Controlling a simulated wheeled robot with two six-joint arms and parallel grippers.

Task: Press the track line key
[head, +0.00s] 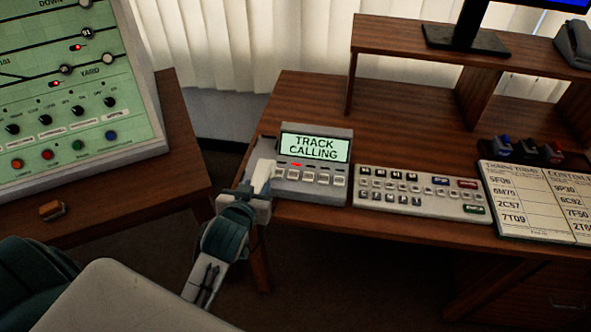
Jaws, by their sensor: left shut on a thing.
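The telephone unit (315,190) stands at the left end of the desk. Its lit screen (315,147) reads "TRACK CALLING". Below the screen is a row of several pale keys (308,176), with a red light (296,164) glowing above them. The key labels are too small to read, so I cannot tell which one is the track line key. My left gripper (257,194) is at the unit's left side, shut on a pale piece that looks like a handset (264,174). The gripper hides part of it. My right gripper is out of view.
A keypad panel (420,194) lies right of the unit, then a paper chart (530,195) and several small dark stamp-like blocks (527,150). A raised shelf (440,40) stands behind. A green control panel (75,95) stands on the left table. A gap separates the tables.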

